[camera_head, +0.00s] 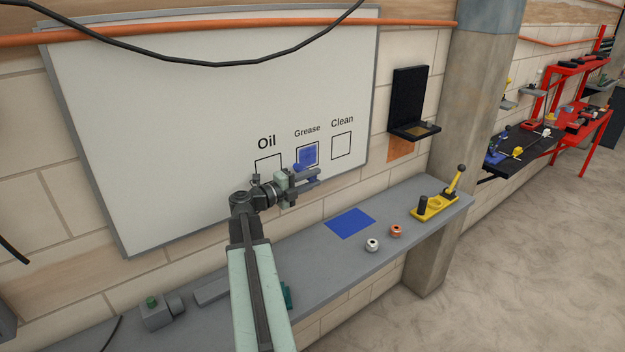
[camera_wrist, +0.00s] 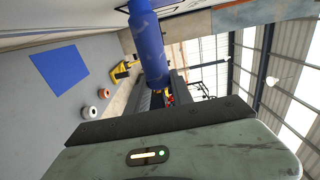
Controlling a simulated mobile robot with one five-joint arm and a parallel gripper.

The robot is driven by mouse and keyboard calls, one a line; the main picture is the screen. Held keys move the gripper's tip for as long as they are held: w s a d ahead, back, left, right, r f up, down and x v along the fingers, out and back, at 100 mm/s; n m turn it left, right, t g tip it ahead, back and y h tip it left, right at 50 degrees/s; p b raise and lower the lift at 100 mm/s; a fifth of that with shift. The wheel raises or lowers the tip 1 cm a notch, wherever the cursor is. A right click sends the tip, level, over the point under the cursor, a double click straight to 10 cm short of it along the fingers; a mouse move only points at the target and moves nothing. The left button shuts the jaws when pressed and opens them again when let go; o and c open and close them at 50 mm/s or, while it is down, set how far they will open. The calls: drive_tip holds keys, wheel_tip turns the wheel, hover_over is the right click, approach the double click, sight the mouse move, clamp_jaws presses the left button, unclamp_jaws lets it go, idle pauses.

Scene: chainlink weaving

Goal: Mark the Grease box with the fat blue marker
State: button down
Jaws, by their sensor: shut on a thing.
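The whiteboard (camera_head: 200,110) hangs on the wall with three square boxes labelled Oil, Grease and Clean. The Grease box (camera_head: 308,155) holds blue marking inside its outline. The Clean box (camera_head: 341,146) is empty, and the Oil box (camera_head: 267,163) is partly hidden by my arm. My gripper (camera_head: 308,177) is just in front of the board, below the Grease box. It is shut on the fat blue marker (camera_wrist: 149,45), which fills the upper middle of the wrist view. In the head view the marker is mostly hidden by the gripper, so its tip contact cannot be told.
A grey shelf (camera_head: 400,215) runs below the board. On it lie a blue sheet (camera_head: 350,223), a white roll (camera_head: 372,244), an orange roll (camera_head: 396,231) and a yellow lever tool (camera_head: 436,206). A concrete pillar (camera_head: 460,130) stands at the right.

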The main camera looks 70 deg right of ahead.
drive_tip(key=x, duration=0.6)
drive_tip(key=shift+s, duration=0.15)
idle(0.9)
drive_tip(key=shift+d, duration=0.15)
drive_tip(key=shift+v, duration=3.25)
drive_tip(key=s+a, duration=0.3)
drive_tip(key=s, duration=0.2)
drive_tip(key=shift+s+a, duration=0.3)
drive_tip(key=shift+s, duration=0.1)
